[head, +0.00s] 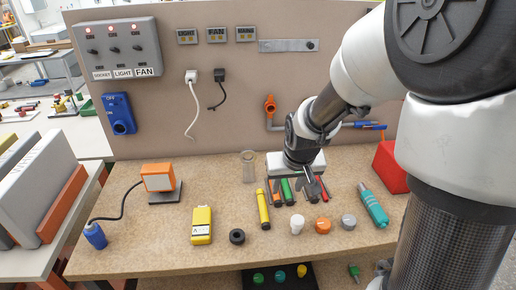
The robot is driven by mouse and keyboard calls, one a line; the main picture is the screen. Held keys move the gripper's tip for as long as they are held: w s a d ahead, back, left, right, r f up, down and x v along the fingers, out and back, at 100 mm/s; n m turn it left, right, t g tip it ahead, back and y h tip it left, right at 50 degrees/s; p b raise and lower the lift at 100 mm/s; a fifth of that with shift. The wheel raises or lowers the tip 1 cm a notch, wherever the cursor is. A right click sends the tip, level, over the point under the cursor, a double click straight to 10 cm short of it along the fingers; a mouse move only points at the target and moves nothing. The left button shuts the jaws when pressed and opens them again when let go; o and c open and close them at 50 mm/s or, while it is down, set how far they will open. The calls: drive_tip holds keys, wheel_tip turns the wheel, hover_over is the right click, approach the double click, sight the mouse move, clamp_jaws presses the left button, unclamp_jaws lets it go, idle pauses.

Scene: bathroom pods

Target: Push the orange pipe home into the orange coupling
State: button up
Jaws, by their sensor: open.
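An orange fitting (270,105) on the back panel, likely the orange coupling, sits at the upper end of a grey bent pipe (269,123). The grey pipe runs right, behind my arm. I cannot clearly make out the orange pipe; my arm hides part of this stretch. My gripper (296,190) is open and points down over the middle of the bench, in front of and below the fitting. Nothing is visibly held.
Several tools with coloured handles (264,209) lie around my gripper. A clear cylinder (248,166) stands behind them. An orange cap (323,226), a teal tool (374,205) and a red block (391,168) are to the right.

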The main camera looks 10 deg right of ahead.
drive_tip(key=b, duration=0.1)
hover_over(278, 202)
drive_tip(key=s, duration=0.3)
drive_tip(key=f, duration=0.6)
drive_tip(key=shift+d+f, duration=0.35)
drive_tip(key=shift+f, duration=0.05)
drive_tip(key=x, duration=0.3)
drive_tip(key=b+x, duration=0.1)
drive_tip(key=shift+w+a+f, duration=0.25)
drive_tip(key=shift+w+a, duration=0.1)
drive_tip(key=shift+w+f, duration=0.1)
drive_tip(key=shift+f, duration=0.3)
drive_tip(key=shift+w+r, duration=0.1)
drive_tip(key=shift+r, duration=0.05)
clamp_jaws()
